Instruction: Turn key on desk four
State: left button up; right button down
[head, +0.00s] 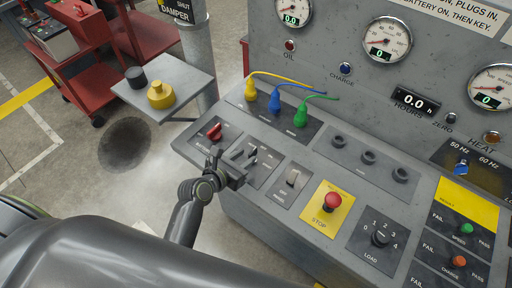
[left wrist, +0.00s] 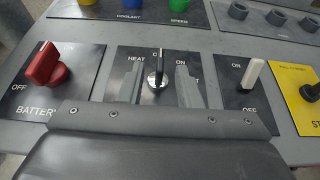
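The key switch (left wrist: 158,76) has a black upright handle on a round silver base, on a dark plate (left wrist: 125,60) marked HEAT and ON. The handle points straight up in the left wrist view. My left gripper (left wrist: 160,88) is open, with one finger on each side of the key and a visible gap to both. In the head view my left gripper (head: 238,168) is over this plate and hides part of the key. My right gripper is not in view. No desk number can be read.
A red battery switch (head: 214,132) is left of the key, and a white-handled toggle (head: 292,177) is right of it. The red STOP button (head: 333,202) stands further right. Yellow, blue and green plugs (head: 275,103) with cables stand behind. Gauges line the upright panel (head: 340,60).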

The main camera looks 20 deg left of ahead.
aim_at(251, 153)
pick_arm(q)
jog(key=x, duration=0.6)
jog(key=shift+w+d+f, duration=0.15)
jog(key=shift+w, duration=0.2)
grip_shut()
